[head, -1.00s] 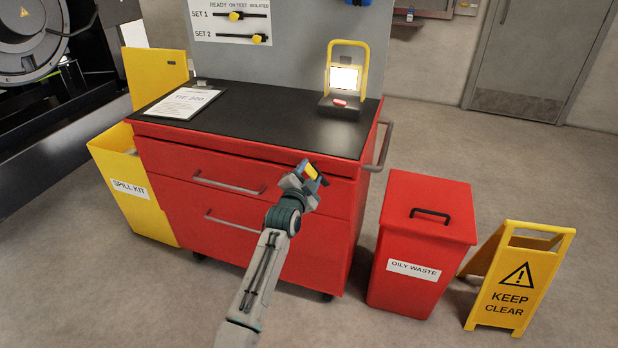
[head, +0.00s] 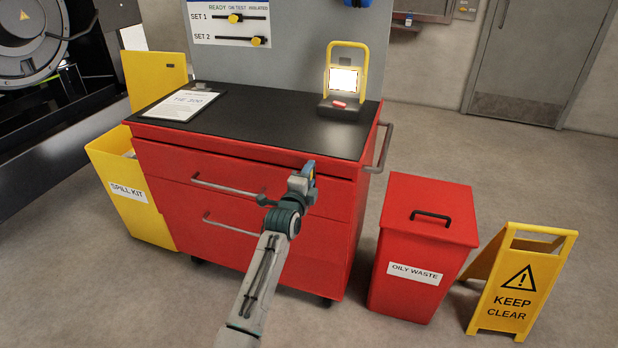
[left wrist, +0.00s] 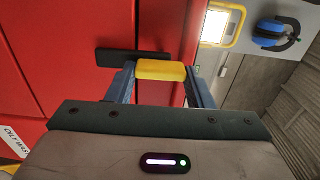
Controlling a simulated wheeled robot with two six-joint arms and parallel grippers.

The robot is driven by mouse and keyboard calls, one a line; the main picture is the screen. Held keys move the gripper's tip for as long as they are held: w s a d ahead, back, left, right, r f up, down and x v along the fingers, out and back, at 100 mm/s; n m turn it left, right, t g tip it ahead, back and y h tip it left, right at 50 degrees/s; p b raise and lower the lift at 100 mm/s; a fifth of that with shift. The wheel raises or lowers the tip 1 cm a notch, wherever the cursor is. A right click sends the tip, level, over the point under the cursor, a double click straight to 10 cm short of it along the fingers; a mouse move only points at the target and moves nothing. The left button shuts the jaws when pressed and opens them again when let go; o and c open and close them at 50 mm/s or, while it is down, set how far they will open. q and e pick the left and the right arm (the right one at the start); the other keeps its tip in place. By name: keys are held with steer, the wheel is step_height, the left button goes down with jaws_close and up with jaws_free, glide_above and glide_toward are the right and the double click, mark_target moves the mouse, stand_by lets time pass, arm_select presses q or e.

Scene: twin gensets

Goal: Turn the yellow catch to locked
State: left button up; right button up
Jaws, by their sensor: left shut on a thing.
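The yellow catch (left wrist: 160,70) sits between the two blue-grey fingers in the left wrist view, and my left gripper (left wrist: 160,76) is shut on it. A dark bar or plate (left wrist: 112,56) lies just behind the catch, against the red cabinet front (left wrist: 60,40). In the head view my left gripper (head: 310,173) is at the upper right of the cabinet front, below the worktop edge, and hides nearly all of the catch. No lock marking can be read. My right gripper is in neither view.
The black worktop (head: 255,117) carries a sheet (head: 182,104) and a lit work lamp (head: 343,80). A red oily waste bin (head: 424,240) and a yellow keep-clear sign (head: 522,285) stand to the right. A yellow spill kit bin (head: 135,200) stands left. Drawer handles (head: 228,187) jut from the cabinet.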

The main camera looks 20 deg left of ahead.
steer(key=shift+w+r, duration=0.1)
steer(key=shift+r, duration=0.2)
arm_select(q)
steer(key=o, duration=1.4)
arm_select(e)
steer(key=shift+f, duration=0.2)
arm_select(q)
steer(key=s, duration=1)
steer(key=shift+s+a, duration=0.2)
steer(key=shift+s, duration=0.2)
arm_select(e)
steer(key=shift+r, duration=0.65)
arm_select(q)
steer(key=shift+f, duration=0.1)
